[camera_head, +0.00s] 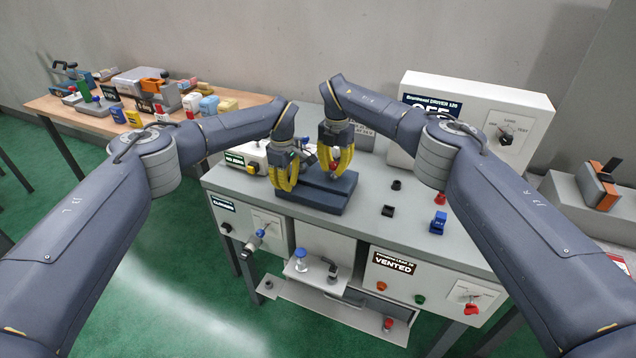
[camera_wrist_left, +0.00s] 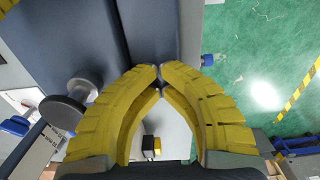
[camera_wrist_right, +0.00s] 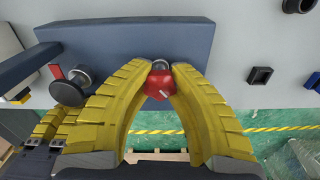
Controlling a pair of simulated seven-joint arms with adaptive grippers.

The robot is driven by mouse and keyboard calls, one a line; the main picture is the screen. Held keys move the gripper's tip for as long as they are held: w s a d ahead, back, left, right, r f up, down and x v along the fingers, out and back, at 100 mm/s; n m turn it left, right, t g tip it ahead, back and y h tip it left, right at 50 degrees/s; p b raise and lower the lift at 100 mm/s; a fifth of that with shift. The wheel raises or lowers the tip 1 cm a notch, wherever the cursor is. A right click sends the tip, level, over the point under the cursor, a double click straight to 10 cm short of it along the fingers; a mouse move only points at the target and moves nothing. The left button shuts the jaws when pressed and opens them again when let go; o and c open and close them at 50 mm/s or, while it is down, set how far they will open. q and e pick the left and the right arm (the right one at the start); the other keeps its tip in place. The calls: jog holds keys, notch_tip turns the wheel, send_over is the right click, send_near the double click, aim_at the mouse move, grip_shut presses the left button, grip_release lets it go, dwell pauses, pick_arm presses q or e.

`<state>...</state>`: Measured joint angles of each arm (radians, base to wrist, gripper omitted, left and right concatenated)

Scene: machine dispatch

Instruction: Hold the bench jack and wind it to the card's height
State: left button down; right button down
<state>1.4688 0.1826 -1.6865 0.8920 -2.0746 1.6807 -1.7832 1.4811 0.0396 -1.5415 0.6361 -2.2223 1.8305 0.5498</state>
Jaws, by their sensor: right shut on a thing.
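The bench jack (camera_head: 322,192) is a dark blue-grey block with a flat base and a raised upper part, on the grey bench top. My right gripper (camera_head: 334,172) is shut on a small red knob (camera_wrist_right: 160,85) at the jack's side. My left gripper (camera_head: 284,184) is at the jack's left end, its fingertips together with nothing visible between them. In the left wrist view, the jack (camera_wrist_left: 148,35) lies just beyond these tips; contact is unclear. The fingers partly hide the jack in the head view. I cannot make out a card or a height mark.
Small black sockets (camera_head: 388,211) and a blue part (camera_head: 438,222) sit right of the jack. A wooden table (camera_head: 90,118) with many parts is at back left. A low shelf (camera_head: 340,305) juts out in front.

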dwell(0.4)
jog(key=m, duration=0.4)
jog(key=shift+m, duration=0.5)
jog(key=shift+m, duration=2.5)
